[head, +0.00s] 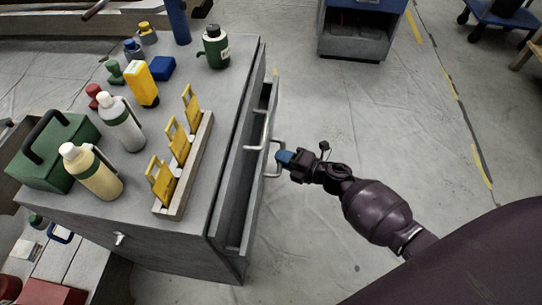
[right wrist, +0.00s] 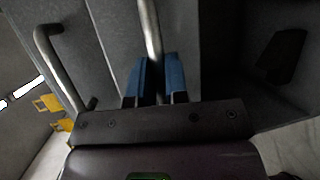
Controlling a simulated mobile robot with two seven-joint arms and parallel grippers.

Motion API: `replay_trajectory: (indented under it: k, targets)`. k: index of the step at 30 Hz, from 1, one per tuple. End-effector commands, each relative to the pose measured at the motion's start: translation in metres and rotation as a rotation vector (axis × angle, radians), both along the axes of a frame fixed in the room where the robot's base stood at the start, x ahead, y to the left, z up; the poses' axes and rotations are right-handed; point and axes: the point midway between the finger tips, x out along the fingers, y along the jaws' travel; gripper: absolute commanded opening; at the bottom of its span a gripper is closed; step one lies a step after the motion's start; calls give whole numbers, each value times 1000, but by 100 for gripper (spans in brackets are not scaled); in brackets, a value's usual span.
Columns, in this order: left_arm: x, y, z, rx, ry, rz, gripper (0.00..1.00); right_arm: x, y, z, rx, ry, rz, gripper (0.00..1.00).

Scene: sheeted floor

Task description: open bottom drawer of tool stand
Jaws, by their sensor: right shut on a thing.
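The grey tool stand (head: 225,95) fills the left of the head view, its drawer side facing right. A drawer front (head: 258,190) stands out from the body, with a dark gap behind it. One metal handle (head: 257,132) sits on the upper front; another handle (head: 276,160) sits lower and farther out. My right gripper (head: 284,157) is at this outer handle. In the right wrist view its blue fingers (right wrist: 155,82) are shut around the metal handle bar (right wrist: 150,35), and the other handle (right wrist: 58,65) is to the left. My left gripper is not in view.
Bottles, a green toolbox (head: 55,150) and a rack with yellow tools (head: 185,165) stand on top of the stand. A grey cabinet (head: 355,40) is at the back and a blue cart (head: 500,15) at the far right. The floor right of the stand is clear.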

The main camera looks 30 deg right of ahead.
Motion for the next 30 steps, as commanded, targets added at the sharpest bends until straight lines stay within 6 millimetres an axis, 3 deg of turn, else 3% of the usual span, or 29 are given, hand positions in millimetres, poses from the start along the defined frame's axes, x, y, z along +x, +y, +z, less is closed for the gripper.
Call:
replay_trajectory:
  k: [18, 24, 30]
  targets:
    - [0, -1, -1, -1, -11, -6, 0, -97, -141, -3, -2, 7, -2, 0]
    - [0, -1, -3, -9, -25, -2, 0, -121, -177, -2, -1, 5, -2, 0]
    - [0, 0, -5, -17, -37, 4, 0, -136, -200, -2, -2, 3, -1, 0]
